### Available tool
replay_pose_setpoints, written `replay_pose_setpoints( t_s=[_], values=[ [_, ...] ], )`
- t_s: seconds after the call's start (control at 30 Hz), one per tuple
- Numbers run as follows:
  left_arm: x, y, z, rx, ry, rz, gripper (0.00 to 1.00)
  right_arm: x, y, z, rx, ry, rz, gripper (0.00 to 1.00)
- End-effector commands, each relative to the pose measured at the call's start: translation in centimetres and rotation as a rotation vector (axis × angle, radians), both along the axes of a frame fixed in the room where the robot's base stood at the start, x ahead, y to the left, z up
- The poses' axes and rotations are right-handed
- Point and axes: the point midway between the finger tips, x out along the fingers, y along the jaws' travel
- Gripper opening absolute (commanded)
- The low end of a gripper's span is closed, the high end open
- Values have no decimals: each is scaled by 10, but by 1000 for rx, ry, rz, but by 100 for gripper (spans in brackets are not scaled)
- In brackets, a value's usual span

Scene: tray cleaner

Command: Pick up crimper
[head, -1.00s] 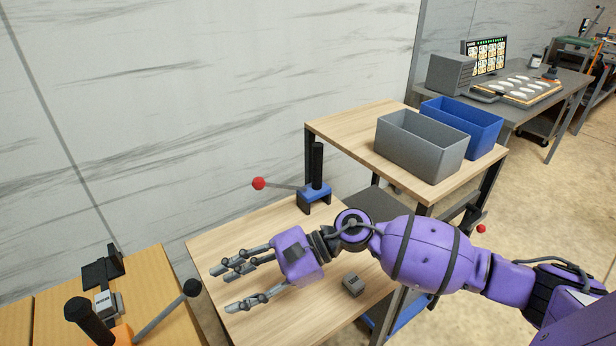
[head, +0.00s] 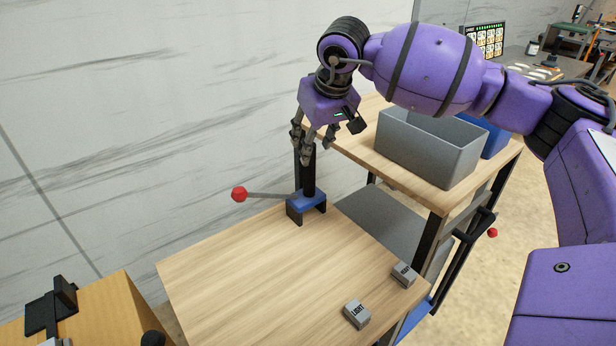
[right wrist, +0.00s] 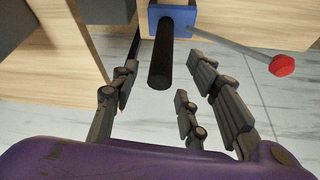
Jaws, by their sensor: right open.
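The crimper (head: 307,202) has a blue and black base, an upright black post and a thin lever ending in a red knob (head: 239,194). It stands at the far corner of the low wooden table. My right gripper (head: 308,152) is open, points down and is over the top of the post. In the right wrist view the black post (right wrist: 161,67) lies between the spread fingers of my gripper (right wrist: 160,80). No finger clearly touches the post there. The gripper is empty. My left gripper is out of view.
Two small grey blocks, one marked LIGHT (head: 357,313) and one marked HEAVY (head: 403,274), lie at the low table's right edge. A grey bin (head: 430,150) and a blue bin (head: 497,137) stand on the higher table to the right. The low table's middle is clear.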

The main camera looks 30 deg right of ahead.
Motion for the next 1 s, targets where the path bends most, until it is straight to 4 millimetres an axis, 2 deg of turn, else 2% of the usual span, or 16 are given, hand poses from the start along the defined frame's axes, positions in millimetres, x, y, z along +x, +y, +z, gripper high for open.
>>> replay_pose_setpoints(
  t_s=[0.3, 0.53, 0.83, 1.0],
  values=[
    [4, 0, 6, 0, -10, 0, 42, 19, -2, -39, 2, 3, 0, 42],
    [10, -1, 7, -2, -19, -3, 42, 20, -2, -42, 2, 2, 0, 42],
    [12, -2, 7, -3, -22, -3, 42, 20, -2, -42, 2, 2, 0, 2],
    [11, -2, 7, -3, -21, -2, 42, 20, -2, -42, 3, 2, -1, 0]
  ],
)
